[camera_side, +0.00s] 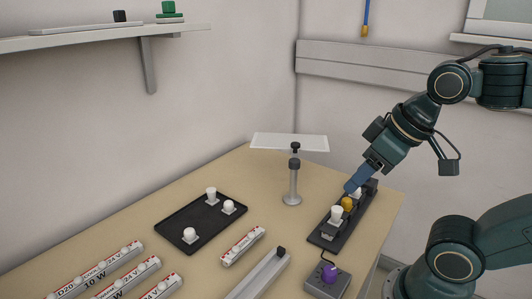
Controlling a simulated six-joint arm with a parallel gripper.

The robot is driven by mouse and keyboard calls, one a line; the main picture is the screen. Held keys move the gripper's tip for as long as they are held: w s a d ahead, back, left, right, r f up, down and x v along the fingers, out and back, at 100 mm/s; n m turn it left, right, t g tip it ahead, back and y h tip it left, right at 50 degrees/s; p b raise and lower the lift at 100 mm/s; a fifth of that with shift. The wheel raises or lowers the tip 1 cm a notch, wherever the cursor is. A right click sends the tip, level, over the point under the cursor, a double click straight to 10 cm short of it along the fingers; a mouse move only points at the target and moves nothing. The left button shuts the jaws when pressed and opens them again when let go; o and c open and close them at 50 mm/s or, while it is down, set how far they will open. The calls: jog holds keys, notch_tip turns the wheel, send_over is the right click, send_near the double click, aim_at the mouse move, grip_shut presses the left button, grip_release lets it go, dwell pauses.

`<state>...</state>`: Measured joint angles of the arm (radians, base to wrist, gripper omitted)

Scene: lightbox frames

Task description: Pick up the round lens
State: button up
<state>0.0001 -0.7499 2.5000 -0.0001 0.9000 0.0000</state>
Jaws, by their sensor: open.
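My gripper (352,187), with blue fingers, points down and left over the far end of a black holder (323,237) at the right of the table. A small white piece (358,194) shows right beside the fingertips; I cannot tell whether they touch it. The jaws are open, though the gap is too small to make out. A yellow piece (347,204) and a white-topped piece (336,214) stand nearer in the same holder. A black tray (203,237) at the middle left bears white-topped pieces (228,206). I cannot tell which piece is the round lens.
A post with a pale flat panel (290,142) stands left of the holder. A box with a purple knob (329,272), a grey rail (258,278) and white labelled bars (243,246) lie in front. Bare table lies between tray and post.

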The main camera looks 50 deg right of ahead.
jog(key=shift+o, duration=0.5)
dwell(0.3)
jog(key=m+g, duration=0.6)
jog(key=m, duration=0.9)
send_over(356, 191)
jog(key=d, duration=0.1)
notch_tip(356, 191, down, 7)
jog(key=shift+d+f, duration=0.1)
jog(key=shift+f, duration=0.1)
notch_tip(356, 191, down, 8)
jog(key=shift+r, duration=0.1)
jog(key=shift+f, duration=0.4)
